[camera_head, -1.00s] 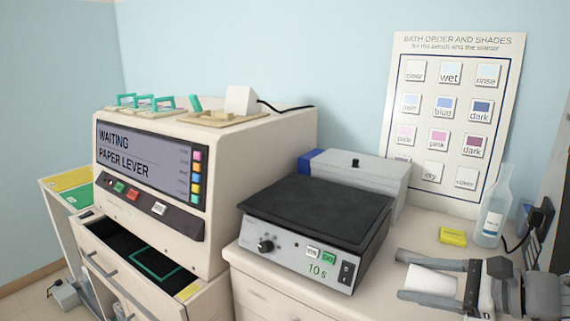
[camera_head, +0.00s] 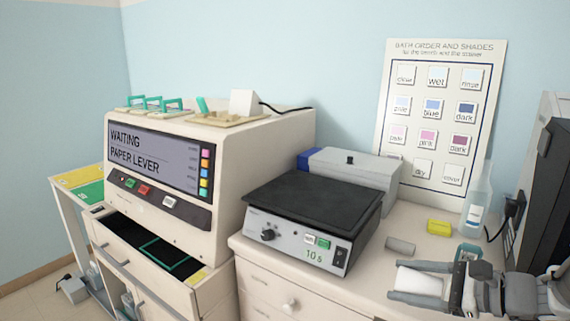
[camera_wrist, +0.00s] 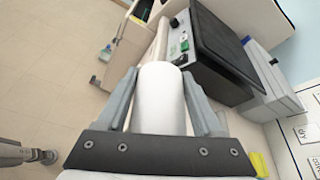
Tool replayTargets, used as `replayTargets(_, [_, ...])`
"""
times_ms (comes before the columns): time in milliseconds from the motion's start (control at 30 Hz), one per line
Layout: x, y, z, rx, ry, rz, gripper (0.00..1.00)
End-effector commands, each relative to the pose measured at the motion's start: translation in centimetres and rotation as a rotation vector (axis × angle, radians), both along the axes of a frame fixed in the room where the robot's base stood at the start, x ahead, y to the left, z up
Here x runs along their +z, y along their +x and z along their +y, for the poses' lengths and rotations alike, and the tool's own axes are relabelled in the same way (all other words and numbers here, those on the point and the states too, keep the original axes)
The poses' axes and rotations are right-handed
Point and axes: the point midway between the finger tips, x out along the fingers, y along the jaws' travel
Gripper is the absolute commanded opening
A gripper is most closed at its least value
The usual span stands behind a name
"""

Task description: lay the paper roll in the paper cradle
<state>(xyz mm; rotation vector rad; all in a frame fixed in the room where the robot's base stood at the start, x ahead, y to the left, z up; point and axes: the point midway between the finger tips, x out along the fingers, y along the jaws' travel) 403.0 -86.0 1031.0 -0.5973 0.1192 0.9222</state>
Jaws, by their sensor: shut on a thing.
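My gripper (camera_head: 422,282) is at the lower right of the head view, over the bench. It is shut on a white paper roll (camera_head: 418,279). In the wrist view the roll (camera_wrist: 160,98) lies between the two grey fingers (camera_wrist: 160,100) and points away from the wrist. The cream machine (camera_head: 225,190) at left shows "WAITING" and "PAPER LEVER" on its screen (camera_head: 160,160). I cannot pick out the paper cradle for sure in either view.
A hotplate-like box (camera_head: 305,215) stands on the bench left of my gripper. A grey cylinder (camera_head: 400,246), a yellow block (camera_head: 438,227) and a clear bottle (camera_head: 476,205) are near the gripper. The machine's drawer (camera_head: 150,245) is open. A dark device (camera_head: 545,190) stands at right.

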Motion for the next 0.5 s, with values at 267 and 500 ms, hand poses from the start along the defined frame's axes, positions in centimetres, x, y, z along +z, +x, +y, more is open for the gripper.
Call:
replayTargets(267, [-1.7,4.5,3.0,0.043,0.007,0.008,0.05])
replayTargets(500, [-5.1,6.9,6.3,0.07,0.004,0.006,0.05])
